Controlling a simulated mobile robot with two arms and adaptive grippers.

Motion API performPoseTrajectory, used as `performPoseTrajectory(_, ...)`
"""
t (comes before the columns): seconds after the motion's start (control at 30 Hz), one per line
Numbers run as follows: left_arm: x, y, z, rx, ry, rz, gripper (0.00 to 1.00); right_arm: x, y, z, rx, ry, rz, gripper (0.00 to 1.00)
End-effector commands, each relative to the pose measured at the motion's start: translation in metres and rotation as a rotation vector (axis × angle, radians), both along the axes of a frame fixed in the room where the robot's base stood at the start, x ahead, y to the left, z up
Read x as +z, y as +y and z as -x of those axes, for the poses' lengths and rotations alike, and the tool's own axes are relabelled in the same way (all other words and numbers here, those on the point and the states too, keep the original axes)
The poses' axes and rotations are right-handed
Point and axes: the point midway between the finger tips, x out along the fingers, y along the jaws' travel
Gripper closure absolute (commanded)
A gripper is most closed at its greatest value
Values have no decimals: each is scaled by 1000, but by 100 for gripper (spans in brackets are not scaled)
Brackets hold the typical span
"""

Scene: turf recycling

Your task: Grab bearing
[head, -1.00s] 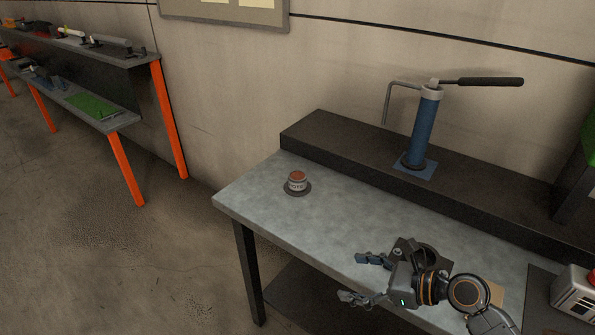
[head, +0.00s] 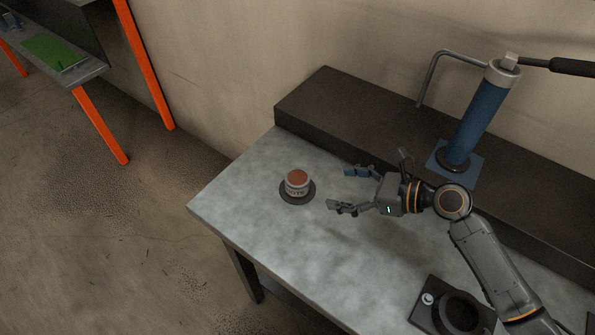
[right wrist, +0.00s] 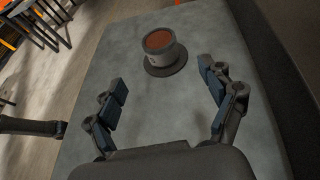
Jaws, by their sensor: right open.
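A short grey can (head: 297,189) with lettering and a reddish-brown top stands upright on a dark round disc (head: 285,197) on the grey table. The can also shows in the right wrist view (right wrist: 160,50), ahead of the fingertips. My right gripper (head: 340,188) is open and empty, to the right of the can, its fingers pointing at it with a gap between. In the right wrist view its fingers (right wrist: 163,78) are spread apart. A black block with a round ring (head: 430,318) lies at the lower right; I cannot tell which item is the bearing. My left gripper is not in view.
A blue hand press (head: 480,118) with a long handle stands on the dark raised ledge (head: 330,105) along the wall. The grey table (head: 240,205) is clear around the can. An orange-legged shelf (head: 100,125) stands far left.

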Motion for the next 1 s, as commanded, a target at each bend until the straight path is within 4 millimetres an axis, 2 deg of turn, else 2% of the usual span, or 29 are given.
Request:
performPoseTrajectory(0.1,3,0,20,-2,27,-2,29,-7,22,-12,1,-1,-5,18)
performPoseTrajectory(0.23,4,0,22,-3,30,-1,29,-16,41,-21,0,-1,-3,18)
performPoseTrajectory(0.5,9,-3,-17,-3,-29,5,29,-24,59,-31,0,-1,0,18)
performPoseTrajectory(0.6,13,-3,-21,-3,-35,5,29,-24,72,-37,1,-2,-2,18)
performPoseTrajectory(0.8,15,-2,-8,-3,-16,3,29,-34,96,-49,0,-2,-1,18)
performPoseTrajectory(1.0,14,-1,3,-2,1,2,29,-38,101,-52,2,-1,1,18)
